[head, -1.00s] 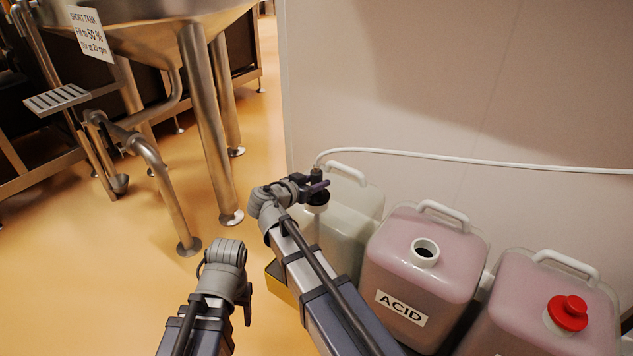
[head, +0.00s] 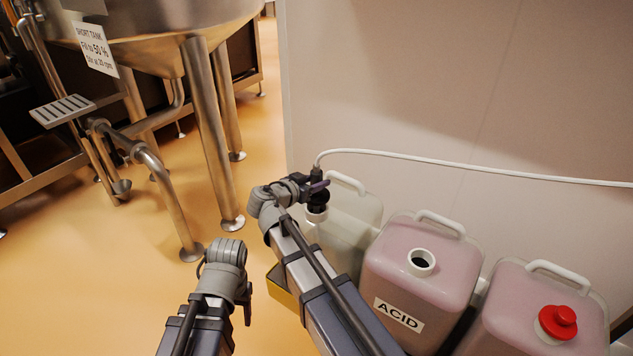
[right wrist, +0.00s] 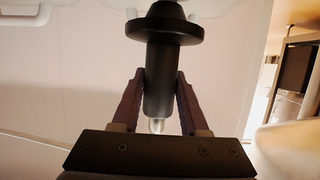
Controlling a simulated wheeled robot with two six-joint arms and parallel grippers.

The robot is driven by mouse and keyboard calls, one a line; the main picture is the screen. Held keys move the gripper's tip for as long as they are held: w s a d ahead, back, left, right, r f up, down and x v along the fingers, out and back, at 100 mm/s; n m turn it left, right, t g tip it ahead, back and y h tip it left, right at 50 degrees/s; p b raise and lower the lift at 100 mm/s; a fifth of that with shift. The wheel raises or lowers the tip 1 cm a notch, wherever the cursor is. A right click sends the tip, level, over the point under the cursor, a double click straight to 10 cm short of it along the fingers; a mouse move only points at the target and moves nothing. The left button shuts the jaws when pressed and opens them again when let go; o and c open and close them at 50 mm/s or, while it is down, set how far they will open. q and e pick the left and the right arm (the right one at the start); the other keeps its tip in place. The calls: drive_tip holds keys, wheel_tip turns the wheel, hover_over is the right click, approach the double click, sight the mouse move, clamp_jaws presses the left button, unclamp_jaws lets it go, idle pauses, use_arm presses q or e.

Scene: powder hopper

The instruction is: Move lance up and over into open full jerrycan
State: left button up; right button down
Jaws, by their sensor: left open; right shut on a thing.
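The lance (head: 318,188) has a black head with a white hose. My right gripper (head: 300,186) is shut on it, at the neck of the leftmost, pale jerrycan (head: 350,232). In the right wrist view the two fingers (right wrist: 160,98) pinch the black lance body (right wrist: 158,75) below a wide flange. A white neck ring shows just under the black head; I cannot tell how much lance tube is inside the can. The open full jerrycan (head: 401,284), labelled ACID, holds pinkish liquid and has an uncapped mouth (head: 421,262). My left gripper (head: 246,301) is open and empty, low over the floor.
A red-capped full jerrycan (head: 530,312) stands right of the ACID one. The white hose (head: 480,165) runs right along the pale wall (head: 430,80). A yellow tray edge (head: 283,292) shows under the cans. A steel tank (head: 160,40) on legs stands at left over free floor.

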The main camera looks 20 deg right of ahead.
wheel_tip(320, 180, up, 29)
drive_tip(key=p, duration=2.8)
drive_tip(key=shift+r, duration=0.15)
